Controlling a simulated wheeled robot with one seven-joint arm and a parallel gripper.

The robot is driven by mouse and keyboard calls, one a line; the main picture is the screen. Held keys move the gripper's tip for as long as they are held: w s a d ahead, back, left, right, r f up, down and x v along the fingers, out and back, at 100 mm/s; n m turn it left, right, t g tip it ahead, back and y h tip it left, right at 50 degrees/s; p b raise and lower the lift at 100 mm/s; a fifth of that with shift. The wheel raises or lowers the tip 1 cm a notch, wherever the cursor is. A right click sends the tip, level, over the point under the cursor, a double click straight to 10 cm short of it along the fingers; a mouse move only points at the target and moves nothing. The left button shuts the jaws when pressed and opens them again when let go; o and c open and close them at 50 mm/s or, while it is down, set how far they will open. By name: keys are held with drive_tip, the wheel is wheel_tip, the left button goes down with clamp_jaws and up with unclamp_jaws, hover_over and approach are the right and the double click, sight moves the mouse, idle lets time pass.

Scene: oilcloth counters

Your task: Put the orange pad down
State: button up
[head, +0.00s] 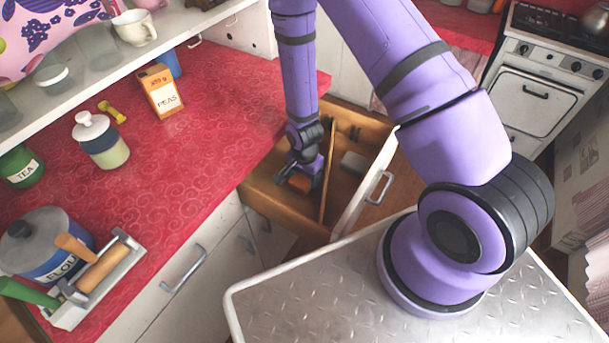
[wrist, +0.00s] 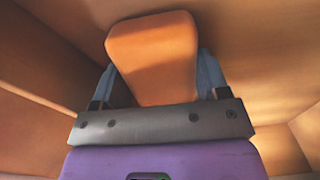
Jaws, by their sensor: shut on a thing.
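The orange pad (wrist: 155,62) is between the two fingers of my gripper (wrist: 158,85) in the wrist view, with wooden drawer walls around it. My gripper is shut on the pad. In the head view my gripper (head: 297,184) is inside the left compartment of the open wooden drawer (head: 262,198), and a bit of orange shows by its fingers. I cannot tell whether the pad touches the drawer floor.
A divider (head: 328,170) splits the drawer; a grey block (head: 355,163) lies in the right compartment. The red counter (head: 220,120) on the left holds a peas box (head: 162,92), a lidded jar (head: 102,142) and a utensil tray (head: 95,290).

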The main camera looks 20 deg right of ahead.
drive_tip(key=o, duration=0.6)
drive_tip(key=shift+f, duration=0.15)
drive_tip(key=s+d+r+n+t, duration=0.1)
drive_tip(key=d+r+n, duration=0.15)
drive_tip(key=r, duration=1.55)
drive_tip(key=s+d+r+n+t, duration=0.1)
drive_tip(key=r+n+t, duration=0.15)
drive_tip(key=r, duration=1.65)
drive_tip(key=s+d+r+n, duration=0.1)
drive_tip(key=s+r+n, duration=0.1)
drive_tip(key=s+r, duration=0.3)
drive_tip(key=s+d+r+n+t, duration=0.1)
drive_tip(key=s+r+n, duration=0.1)
drive_tip(key=s+r, duration=0.3)
drive_tip(key=s+d+r+n, duration=0.1)
drive_tip(key=s+r+n, duration=0.1)
drive_tip(key=s+r, duration=0.4)
drive_tip(key=shift+s+d+t, duration=0.2)
drive_tip(key=shift+s+t, duration=0.15)
drive_tip(key=shift+s, duration=0.2)
